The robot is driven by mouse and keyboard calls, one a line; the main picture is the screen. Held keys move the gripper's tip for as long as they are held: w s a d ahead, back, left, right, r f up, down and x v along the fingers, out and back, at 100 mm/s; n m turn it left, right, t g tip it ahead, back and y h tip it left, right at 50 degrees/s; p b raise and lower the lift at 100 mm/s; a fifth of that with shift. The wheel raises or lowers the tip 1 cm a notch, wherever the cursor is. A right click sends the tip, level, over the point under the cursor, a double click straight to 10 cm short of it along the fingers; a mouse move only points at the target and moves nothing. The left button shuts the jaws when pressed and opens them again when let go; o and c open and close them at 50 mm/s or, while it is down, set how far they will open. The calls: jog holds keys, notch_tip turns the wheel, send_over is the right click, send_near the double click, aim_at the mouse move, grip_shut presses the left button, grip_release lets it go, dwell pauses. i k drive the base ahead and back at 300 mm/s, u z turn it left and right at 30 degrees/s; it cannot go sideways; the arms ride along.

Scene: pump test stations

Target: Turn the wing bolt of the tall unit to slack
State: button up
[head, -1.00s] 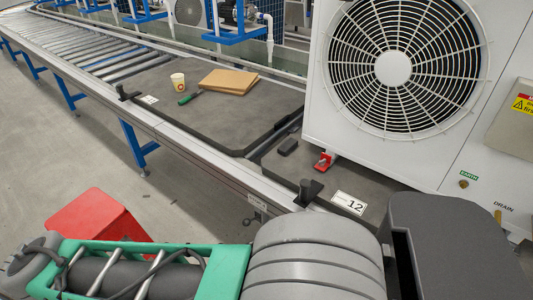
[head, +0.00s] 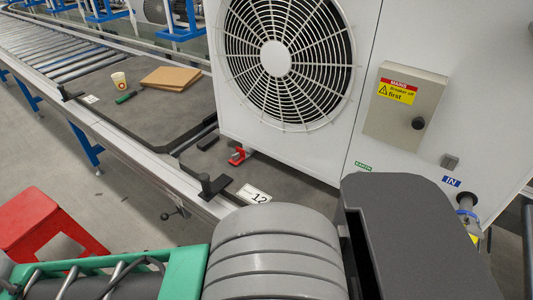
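A large white unit (head: 395,45) with a round fan grille (head: 276,58) stands on the line at the upper middle and right. It is probably the tall unit, but its top is cut off. No wing bolt can be made out for certain. A small red fitting (head: 238,156) sits at the foot of the unit's near left corner. A dark knob (head: 418,123) is on the grey box (head: 402,112) on its side. My arm crosses the bottom of the view and hides the panel below the green EARTH label (head: 363,166). My gripper is not in view.
A pipe fitting with a blue part (head: 466,213) is under the IN label (head: 452,182). Behind are a paper cup (head: 118,80) and brown cardboard (head: 170,78) on a dark pallet. Open floor lies left of the line.

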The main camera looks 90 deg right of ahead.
aim_at(235, 157)
jog(key=z, duration=1.05)
jog(key=i, duration=0.9)
jog(key=u, duration=0.1)
